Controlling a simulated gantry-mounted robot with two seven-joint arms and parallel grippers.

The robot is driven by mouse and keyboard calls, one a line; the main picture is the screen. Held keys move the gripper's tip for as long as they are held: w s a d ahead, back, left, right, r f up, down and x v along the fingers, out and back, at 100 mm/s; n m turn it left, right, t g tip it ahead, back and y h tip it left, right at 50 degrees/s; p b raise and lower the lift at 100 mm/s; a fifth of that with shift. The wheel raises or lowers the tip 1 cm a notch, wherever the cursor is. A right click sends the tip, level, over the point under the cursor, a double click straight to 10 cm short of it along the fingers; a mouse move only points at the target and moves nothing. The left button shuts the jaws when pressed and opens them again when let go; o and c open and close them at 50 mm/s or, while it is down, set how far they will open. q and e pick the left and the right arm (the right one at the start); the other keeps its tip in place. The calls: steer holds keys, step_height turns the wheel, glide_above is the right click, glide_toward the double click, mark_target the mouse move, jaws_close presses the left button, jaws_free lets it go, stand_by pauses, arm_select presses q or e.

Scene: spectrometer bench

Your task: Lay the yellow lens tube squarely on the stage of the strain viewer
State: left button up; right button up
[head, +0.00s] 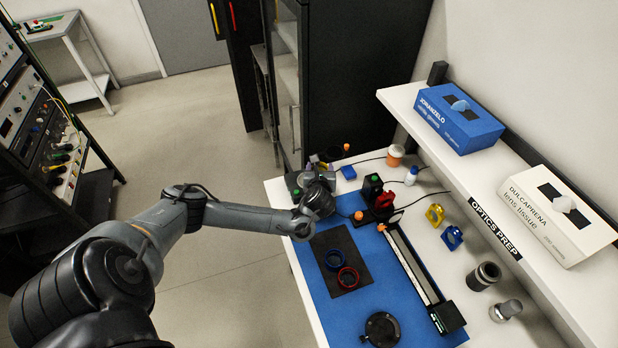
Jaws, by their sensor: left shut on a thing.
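My left gripper (321,164) is at the far left corner of the bench, pointing away from me. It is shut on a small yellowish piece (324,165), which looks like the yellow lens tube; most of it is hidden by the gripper. A dark unit with a green spot (294,184) stands right beside and partly behind my wrist. It may be the strain viewer; its stage is hidden, so I cannot tell whether the tube touches it. My right gripper is out of view.
A blue mat (352,308) carries a dark pad with a blue ring (334,260) and a red ring (347,278), and a long rail (413,262). Yellow (435,214) and blue (452,238) mounts stand to the right.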

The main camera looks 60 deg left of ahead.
arm_select(q)
steer(key=a+f, duration=0.1)
steer(key=a, duration=0.1)
steer(key=a+f, duration=0.1)
steer(key=a, duration=0.1)
steer(key=a+f, duration=0.1)
steer(key=a, duration=0.1)
steer(key=shift+s+f, duration=0.35)
steer(key=shift+f, duration=0.05)
steer(key=shift+f+b, duration=0.4)
steer(key=shift+f, duration=1.55)
steer(key=shift+f, duration=0.2)
steer(key=o, duration=1.1)
